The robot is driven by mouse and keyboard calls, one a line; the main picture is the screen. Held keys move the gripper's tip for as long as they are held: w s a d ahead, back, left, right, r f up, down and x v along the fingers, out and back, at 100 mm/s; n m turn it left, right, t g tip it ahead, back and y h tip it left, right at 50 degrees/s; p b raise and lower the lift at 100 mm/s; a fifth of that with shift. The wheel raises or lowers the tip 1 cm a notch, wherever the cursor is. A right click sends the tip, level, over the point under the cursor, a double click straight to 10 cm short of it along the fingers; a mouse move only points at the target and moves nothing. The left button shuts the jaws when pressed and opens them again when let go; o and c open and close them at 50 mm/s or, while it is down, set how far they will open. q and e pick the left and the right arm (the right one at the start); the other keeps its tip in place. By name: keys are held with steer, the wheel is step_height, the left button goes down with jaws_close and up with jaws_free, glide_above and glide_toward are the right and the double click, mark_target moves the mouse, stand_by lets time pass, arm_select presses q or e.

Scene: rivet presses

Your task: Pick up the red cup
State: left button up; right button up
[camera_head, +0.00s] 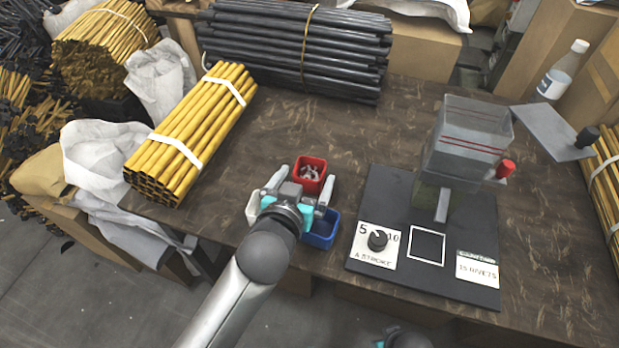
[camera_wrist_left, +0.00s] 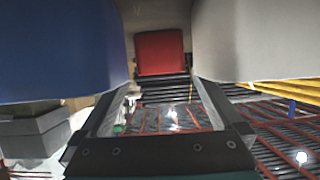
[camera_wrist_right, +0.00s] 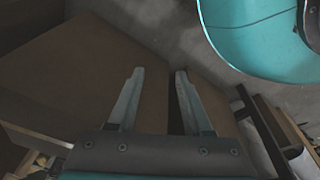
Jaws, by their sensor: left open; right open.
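The red cup (camera_head: 310,172) stands on the brown table and holds small rivet-like pieces. It also shows in the left wrist view (camera_wrist_left: 160,52), between a blue cup and a white cup. My left gripper (camera_head: 303,183) is open, with its fingers apart on the near side and flanks of the red cup in the head view. I cannot tell whether they touch it. My right gripper (camera_wrist_right: 158,78) is open and empty, low in front of the table; only a bit of its arm shows at the head view's bottom edge.
A white cup (camera_head: 253,207) and a blue cup (camera_head: 322,232) stand close to the red cup, partly under my left gripper. A rivet press (camera_head: 465,145) on a black base stands to the right. Yellow rods (camera_head: 190,130) and dark rods (camera_head: 295,45) lie behind.

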mark_target(313, 161)
arm_select(q)
steer(key=shift+b+x, duration=0.65)
steer(key=shift+x, duration=1)
arm_select(e)
steer(key=shift+w+a+r, duration=0.35)
steer(key=shift+w+r, duration=0.05)
steer(key=shift+r, duration=0.35)
steer(key=shift+w+a+r, duration=0.3)
steer(key=shift+w+r, duration=0.05)
steer(key=shift+r, duration=0.35)
arm_select(q)
steer(key=shift+a, duration=0.15)
steer(key=c, duration=1.3)
steer(key=shift+o, duration=0.2)
steer(key=shift+r, duration=0.15)
steer(key=shift+r, duration=0.15)
steer(key=shift+r+p, duration=0.65)
steer(key=shift+r, duration=0.25)
step_height(313, 161, up, 8)
steer(key=p, duration=0.4)
steer(key=shift+f, duration=0.15)
arm_select(e)
steer(key=s+d+f, duration=0.5)
steer(key=s+f, duration=0.1)
steer(key=s, duration=0.1)
steer(key=shift+d+f, duration=0.3)
steer(key=shift+d, duration=0.05)
